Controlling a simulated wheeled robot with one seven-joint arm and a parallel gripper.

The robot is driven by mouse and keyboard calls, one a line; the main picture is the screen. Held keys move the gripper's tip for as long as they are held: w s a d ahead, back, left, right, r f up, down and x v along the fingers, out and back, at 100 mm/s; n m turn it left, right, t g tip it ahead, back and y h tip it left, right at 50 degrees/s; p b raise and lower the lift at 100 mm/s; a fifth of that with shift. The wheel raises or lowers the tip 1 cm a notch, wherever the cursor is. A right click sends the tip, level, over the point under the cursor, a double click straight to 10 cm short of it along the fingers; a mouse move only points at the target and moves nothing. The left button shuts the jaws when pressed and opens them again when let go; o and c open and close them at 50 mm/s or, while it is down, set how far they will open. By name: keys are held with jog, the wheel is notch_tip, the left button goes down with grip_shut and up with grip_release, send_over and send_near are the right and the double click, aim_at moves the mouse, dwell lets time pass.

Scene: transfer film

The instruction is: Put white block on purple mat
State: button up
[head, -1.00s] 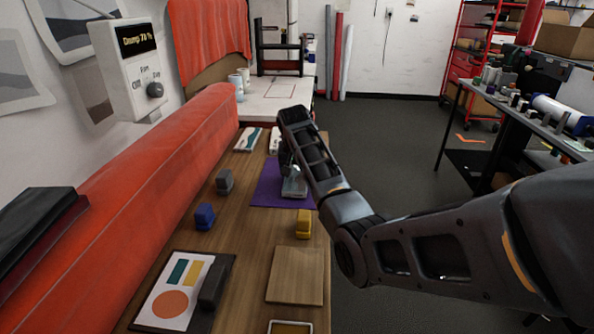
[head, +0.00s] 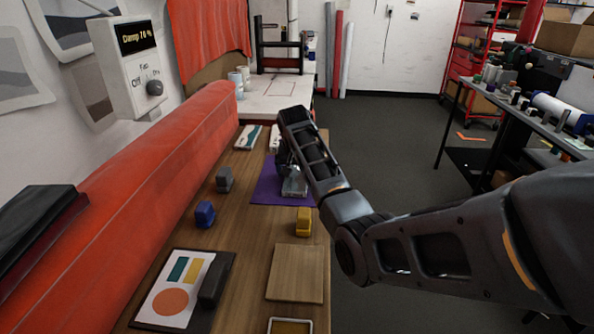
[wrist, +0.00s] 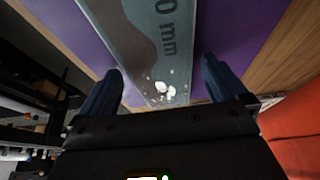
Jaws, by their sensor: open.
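The purple mat (head: 266,191) lies flat on the wooden bench, partly hidden by my arm. My gripper (head: 290,178) is low over its middle. In the wrist view my gripper (wrist: 161,68) is open, with two dark blue fingers apart. A pale grey-teal piece printed with "0 mm" (wrist: 142,35) shows between and beyond the fingers, with purple on both sides. Small white patches (wrist: 163,88) show on it. In the head view a pale piece (head: 294,187) is on the mat below my gripper. I cannot tell clearly whether this is the white block.
A grey block (head: 224,180), a blue block (head: 204,215) and a yellow block (head: 303,221) stand on the bench near the mat. A wooden board (head: 296,273) lies nearer. A white packet (head: 248,137) lies farther back. A red padded roll (head: 130,185) runs along the left.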

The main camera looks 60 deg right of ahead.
jog(key=v, duration=1.2)
